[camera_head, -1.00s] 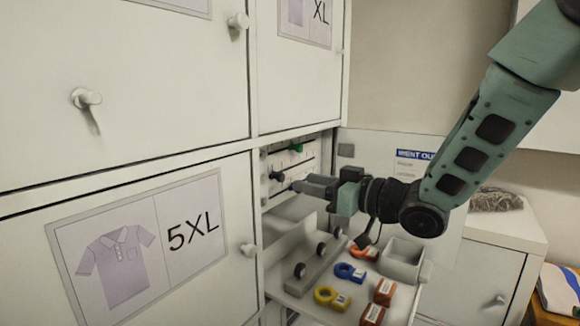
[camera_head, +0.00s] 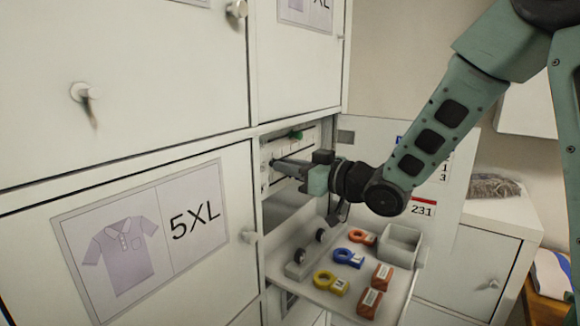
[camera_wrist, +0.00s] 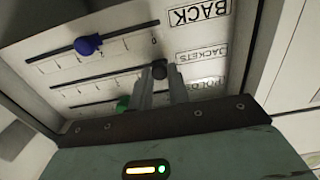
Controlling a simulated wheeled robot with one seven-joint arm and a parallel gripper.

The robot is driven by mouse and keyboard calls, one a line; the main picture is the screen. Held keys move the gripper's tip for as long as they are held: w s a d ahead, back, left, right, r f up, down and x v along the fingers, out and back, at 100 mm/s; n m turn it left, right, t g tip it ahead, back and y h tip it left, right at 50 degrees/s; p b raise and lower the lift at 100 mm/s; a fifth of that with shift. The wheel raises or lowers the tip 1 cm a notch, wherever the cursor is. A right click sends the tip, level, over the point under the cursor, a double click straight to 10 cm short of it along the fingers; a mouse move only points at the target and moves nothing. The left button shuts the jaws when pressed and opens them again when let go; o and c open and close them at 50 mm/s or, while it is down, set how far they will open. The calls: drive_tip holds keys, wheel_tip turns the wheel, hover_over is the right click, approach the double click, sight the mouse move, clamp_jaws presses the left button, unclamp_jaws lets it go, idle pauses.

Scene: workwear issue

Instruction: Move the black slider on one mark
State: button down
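The black slider (camera_wrist: 158,69) sits at the right end of the middle slot, beside the JACKETS label (camera_wrist: 201,55), in the wrist view. My gripper (camera_wrist: 161,76) has one finger on each side of it, with the tips very close to the knob. I cannot tell whether they press on it. In the head view my gripper (camera_head: 274,163) reaches into the open compartment at the slotted panel (camera_head: 280,146) and hides the black slider there. A blue slider (camera_wrist: 88,45) is in the BACK slot. A green slider (camera_wrist: 122,103) is in the third slot, partly hidden by my gripper.
Below my gripper is a pulled-out tray (camera_head: 345,300) with colored tags, orange blocks and a grey bin (camera_head: 402,243). Closed white cabinet doors stand left, including the 5XL door (camera_head: 160,240). An open door (camera_head: 440,170) stands behind my arm.

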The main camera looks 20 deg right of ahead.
drive_tip(key=shift+w+d, duration=0.55)
drive_tip(key=shift+d, duration=0.2)
drive_tip(key=shift+w+d, duration=0.55)
drive_tip(key=shift+d, duration=0.2)
drive_tip(key=c, duration=1.3)
unclamp_jaws()
drive_tip(key=b+v, duration=0.5)
drive_tip(key=v, duration=1.2)
drive_tip(key=shift+s+d, duration=0.1)
drive_tip(key=shift+s, duration=0.1)
